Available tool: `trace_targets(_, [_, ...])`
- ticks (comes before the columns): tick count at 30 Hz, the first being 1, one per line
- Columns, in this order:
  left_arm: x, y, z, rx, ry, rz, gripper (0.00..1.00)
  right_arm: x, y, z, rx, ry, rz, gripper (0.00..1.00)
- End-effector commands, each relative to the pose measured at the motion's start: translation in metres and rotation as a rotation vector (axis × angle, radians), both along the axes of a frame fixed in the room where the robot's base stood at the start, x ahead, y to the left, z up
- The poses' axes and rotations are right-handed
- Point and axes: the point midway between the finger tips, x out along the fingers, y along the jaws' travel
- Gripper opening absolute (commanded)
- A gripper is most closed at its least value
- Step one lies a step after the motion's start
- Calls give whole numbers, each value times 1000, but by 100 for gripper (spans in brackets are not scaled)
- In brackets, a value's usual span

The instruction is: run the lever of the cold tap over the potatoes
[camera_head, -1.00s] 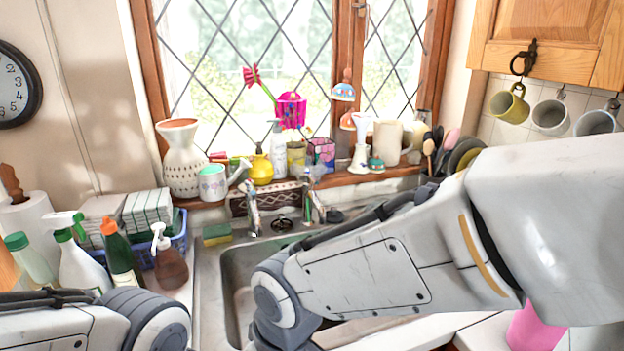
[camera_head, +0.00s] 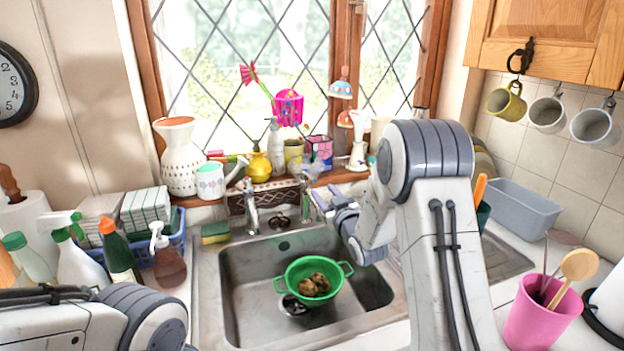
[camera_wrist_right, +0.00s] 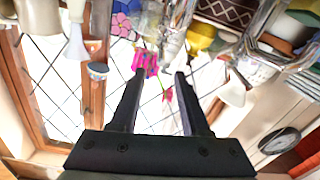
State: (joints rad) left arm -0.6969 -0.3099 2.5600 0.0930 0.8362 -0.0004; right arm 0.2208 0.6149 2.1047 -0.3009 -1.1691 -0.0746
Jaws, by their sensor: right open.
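Brown potatoes (camera_head: 314,285) lie in a green colander (camera_head: 290,273) in the steel sink. Two chrome taps stand behind the sink: a left tap (camera_head: 252,208) and a right tap (camera_head: 305,203). I cannot tell which is the cold one. My right gripper (camera_head: 322,200) is open and empty, just right of the right tap; contact is unclear. In the right wrist view my open jaws (camera_wrist_right: 161,76) point towards the sill, with a shiny, partly clear shape (camera_wrist_right: 174,28) beyond their tips. The tap levers are hard to make out. My left arm shows at lower left, its gripper out of view.
The sill behind the taps is crowded: a white vase (camera_head: 180,160), a yellow pot (camera_head: 258,168) and a patterned box (camera_head: 319,152). A sponge (camera_head: 215,233) and bottles stand left of the sink. A pink pot (camera_head: 540,315) and grey basin (camera_head: 525,208) stand right.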

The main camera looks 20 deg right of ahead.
Motion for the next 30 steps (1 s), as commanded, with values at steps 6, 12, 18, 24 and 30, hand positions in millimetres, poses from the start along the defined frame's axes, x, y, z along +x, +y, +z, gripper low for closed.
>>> trace_targets(6, [0, 0, 16, 0, 0, 0, 50, 37, 4, 3, 1, 3, 3, 46])
trace_targets(12, [0, 0, 27, 0, 0, 0, 50, 72, 6, 2, 2, 3, 3, 46])
trace_targets(18, [0, 0, 32, 0, 0, 0, 50, 92, 7, 1, 2, 3, 3, 46])
trace_targets(24, [0, 0, 32, 0, 0, 0, 50, 97, 8, 0, 1, 4, 2, 46])
trace_targets(30, [0, 0, 32, 0, 0, 0, 50, 97, 8, 0, 1, 3, 1, 38])
